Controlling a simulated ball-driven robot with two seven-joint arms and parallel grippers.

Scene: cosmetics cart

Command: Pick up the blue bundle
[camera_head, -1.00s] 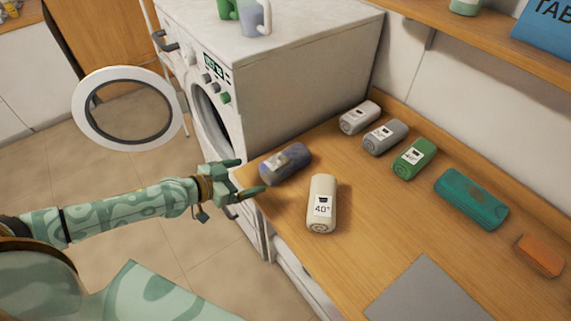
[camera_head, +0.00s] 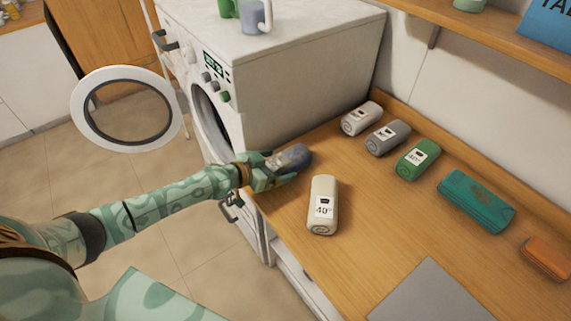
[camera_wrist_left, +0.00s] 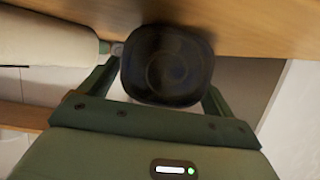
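The blue bundle (camera_head: 294,157) is a dark blue-grey roll lying at the table's left edge, beside the washing machine. My left gripper (camera_head: 283,167) is at its near end, with one finger on each side of it. In the left wrist view the bundle's dark round end (camera_wrist_left: 167,64) fills the space between the two fingers and hides part of them. The fingers look spread around it, with a narrow gap at the left one. The bundle still appears to rest on the wood. My right gripper is not in view.
A cream roll (camera_head: 323,205) marked 40° lies close to the left gripper. White (camera_head: 360,118), grey (camera_head: 387,138) and green (camera_head: 418,158) rolls line the back, with a teal bundle (camera_head: 477,201) and an orange block (camera_head: 545,258). The washing machine (camera_head: 300,85) stands behind, its door (camera_head: 84,108) open.

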